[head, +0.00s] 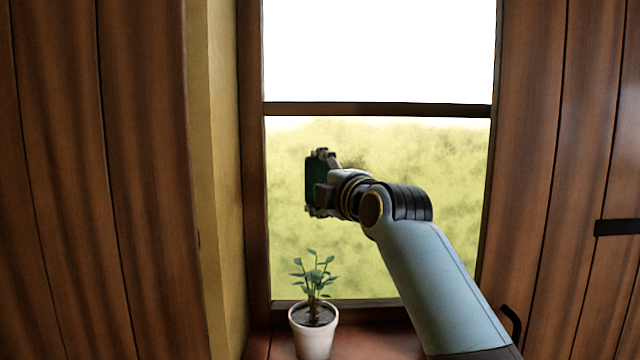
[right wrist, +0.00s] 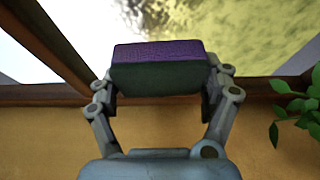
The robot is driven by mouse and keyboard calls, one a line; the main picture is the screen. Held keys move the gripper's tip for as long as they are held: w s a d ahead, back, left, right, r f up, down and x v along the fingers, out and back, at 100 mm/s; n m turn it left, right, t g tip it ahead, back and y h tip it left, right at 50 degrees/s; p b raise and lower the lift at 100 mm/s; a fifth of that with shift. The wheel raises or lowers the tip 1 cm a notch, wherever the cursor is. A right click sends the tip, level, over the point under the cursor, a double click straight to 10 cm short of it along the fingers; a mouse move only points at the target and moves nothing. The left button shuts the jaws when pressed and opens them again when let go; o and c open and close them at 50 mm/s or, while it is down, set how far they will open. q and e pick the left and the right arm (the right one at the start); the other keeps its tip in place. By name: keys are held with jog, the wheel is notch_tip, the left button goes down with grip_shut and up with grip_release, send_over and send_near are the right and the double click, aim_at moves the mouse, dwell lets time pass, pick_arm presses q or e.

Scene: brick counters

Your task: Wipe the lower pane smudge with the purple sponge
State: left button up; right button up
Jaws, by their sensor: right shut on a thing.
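My right gripper (head: 322,184) is in front of the lower pane (head: 440,160), left of its middle. It is shut on the purple sponge (right wrist: 157,52), which has a dark green layer; in the head view the sponge (head: 314,183) shows mostly its dark green side. The right wrist view shows the gripper (right wrist: 160,85) with one finger on each end of the sponge. I cannot tell whether the sponge touches the glass. Dark mottled patches show through the pane, and I cannot make out the smudge for certain. My left gripper is out of view.
A potted plant (head: 313,335) stands on the sill (head: 370,345) below the gripper; its leaves also show in the right wrist view (right wrist: 300,107). A dark crossbar (head: 380,109) divides the panes. Wooden shutters (head: 140,180) flank the window.

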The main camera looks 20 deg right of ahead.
jog(key=shift+w+d, duration=0.2)
jog(key=shift+w, duration=0.35)
jog(key=shift+s+d, duration=1.6)
jog(key=shift+d, duration=3.9)
jog(key=shift+w+a+b, duration=0.15)
jog(key=shift+w+a, duration=0.4)
jog(key=shift+a, duration=1.3)
jog(key=shift+w+a+b, duration=0.2)
jog(key=shift+w+a, duration=0.3)
jog(key=shift+a, duration=1.35)
jog(key=shift+w+a+b, duration=0.15)
jog(key=shift+w+a, duration=0.4)
jog(key=shift+a, duration=1.3)
jog(key=shift+d+r+p, duration=0.15)
jog(key=shift+r+p, duration=0.25)
jog(key=shift+r, duration=0.1)
jog(key=shift+s+d, duration=1.6)
jog(key=shift+d, duration=3.8)
jog(key=shift+w+a+f, duration=0.1)
jog(key=shift+w+a, duration=0.45)
jog(key=shift+a, duration=1.3)
jog(key=shift+w+a+r, duration=0.1)
jog(key=shift+w+a, duration=0.4)
jog(key=shift+a, duration=1.35)
jog(key=shift+w+a+f, duration=0.1)
jog(key=shift+w+a, duration=0.45)
jog(key=shift+a, duration=1.3)
